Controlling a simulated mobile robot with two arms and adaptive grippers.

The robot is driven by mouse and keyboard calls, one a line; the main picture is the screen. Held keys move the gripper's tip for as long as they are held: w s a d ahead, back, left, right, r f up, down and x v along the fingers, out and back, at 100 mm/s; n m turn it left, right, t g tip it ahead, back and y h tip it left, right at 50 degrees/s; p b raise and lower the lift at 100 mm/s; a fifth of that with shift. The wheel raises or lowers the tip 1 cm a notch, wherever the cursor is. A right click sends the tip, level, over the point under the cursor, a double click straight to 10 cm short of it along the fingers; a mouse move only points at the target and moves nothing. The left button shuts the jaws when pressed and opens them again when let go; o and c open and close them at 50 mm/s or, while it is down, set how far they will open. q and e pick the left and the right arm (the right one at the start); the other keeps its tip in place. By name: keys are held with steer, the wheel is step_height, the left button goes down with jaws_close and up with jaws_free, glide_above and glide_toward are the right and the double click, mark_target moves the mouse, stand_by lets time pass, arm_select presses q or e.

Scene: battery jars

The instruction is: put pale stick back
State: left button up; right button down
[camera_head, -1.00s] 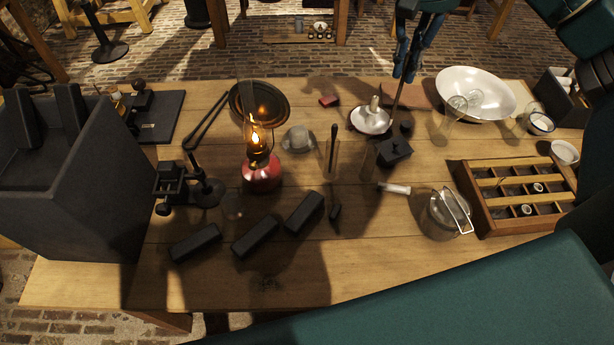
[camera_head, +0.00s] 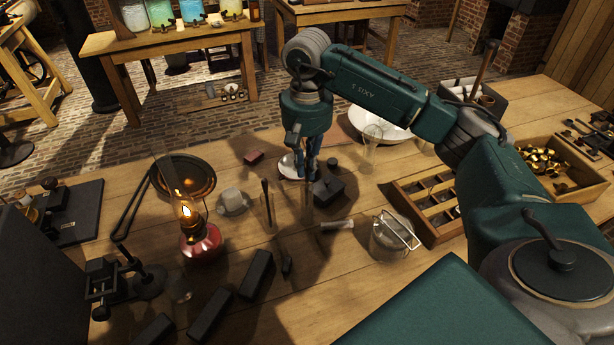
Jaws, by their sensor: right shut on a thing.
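My right gripper (camera_head: 311,168) comes down over the middle of the table and is shut on a thin upright stick, the pale stick (camera_head: 307,192), which looks dim in the shade. Its lower end hangs at a clear glass jar (camera_head: 307,212); I cannot tell whether it is inside the jar or in front of it. Left of it, another glass jar (camera_head: 268,212) holds a dark stick (camera_head: 266,196). A short pale cylinder (camera_head: 337,225) lies on the table just right of the gripper. My left gripper is out of view.
A black box (camera_head: 329,190) stands close beside the gripper. A lit red lamp (camera_head: 201,242) is to the left. Dark blocks (camera_head: 256,275) lie in front. The front middle of the table is bare.

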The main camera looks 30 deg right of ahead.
step_height(320, 180, down, 4)
steer(key=shift+f, duration=0.1)
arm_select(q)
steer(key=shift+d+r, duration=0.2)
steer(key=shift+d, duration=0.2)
arm_select(e)
steer(key=c, duration=1.8)
jaws_free()
step_height(320, 180, up, 12)
steer(key=shift+w+f+b, duration=0.1)
steer(key=shift+f+b, duration=0.15)
steer(key=shift+b, duration=0.4)
steer(key=shift+r, duration=0.5)
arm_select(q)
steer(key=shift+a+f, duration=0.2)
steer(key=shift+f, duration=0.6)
